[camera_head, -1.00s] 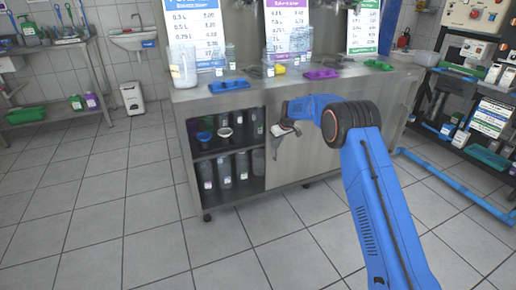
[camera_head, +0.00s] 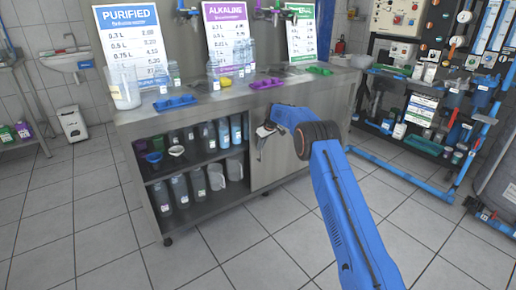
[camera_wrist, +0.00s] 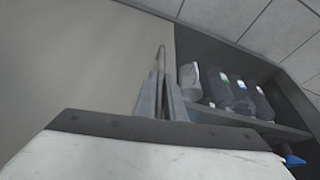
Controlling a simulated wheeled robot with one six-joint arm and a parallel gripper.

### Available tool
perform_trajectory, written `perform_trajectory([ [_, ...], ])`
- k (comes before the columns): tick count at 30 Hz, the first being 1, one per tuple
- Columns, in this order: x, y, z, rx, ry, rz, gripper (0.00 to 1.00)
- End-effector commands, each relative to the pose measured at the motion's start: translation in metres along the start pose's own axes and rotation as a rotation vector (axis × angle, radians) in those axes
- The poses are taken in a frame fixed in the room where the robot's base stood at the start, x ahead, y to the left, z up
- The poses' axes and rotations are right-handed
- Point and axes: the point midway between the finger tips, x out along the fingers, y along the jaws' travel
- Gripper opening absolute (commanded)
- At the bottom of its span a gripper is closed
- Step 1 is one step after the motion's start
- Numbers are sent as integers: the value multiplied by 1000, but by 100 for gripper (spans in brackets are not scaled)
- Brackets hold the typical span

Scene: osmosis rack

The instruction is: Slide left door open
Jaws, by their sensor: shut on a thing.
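The left door (camera_head: 270,174) is a plain grey metal panel on the front of the steel cabinet. It stands partly slid to the right, with the cabinet's left side open. My gripper (camera_head: 261,138) is at the door's left edge, shut on the door handle (camera_head: 260,150), which is small and partly hidden by the gripper. In the wrist view the gripper's fingers (camera_wrist: 161,98) close around the thin upright handle near the door's edge. The door panel (camera_wrist: 75,50) fills the left of that view, and the open shelf shows at the right.
Bottles and jugs stand on two shelves (camera_head: 195,168) inside the opening. Price boards, clear jars and blue, purple and green trays (camera_head: 175,103) are on the countertop. A black rack (camera_head: 430,130) with a blue pipe stands at right. Tiled floor in front is clear.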

Motion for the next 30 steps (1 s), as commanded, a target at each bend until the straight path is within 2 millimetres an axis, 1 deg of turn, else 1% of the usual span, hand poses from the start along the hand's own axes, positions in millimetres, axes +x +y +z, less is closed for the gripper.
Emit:
perform_trajectory([
  [7,0,0,0,0,1,1,0],
  [8,0,0,0,0,1,1,12],
  [9,0,0,0,0,1,1,21],
  [10,0,0,0,0,1,1,28],
  [18,0,0,0,0,1,0,28],
  [22,-6,0,-1,0,1,1,28],
  [26,-23,1,-1,1,3,2,28],
  [30,-49,1,-1,1,3,2,28],
])
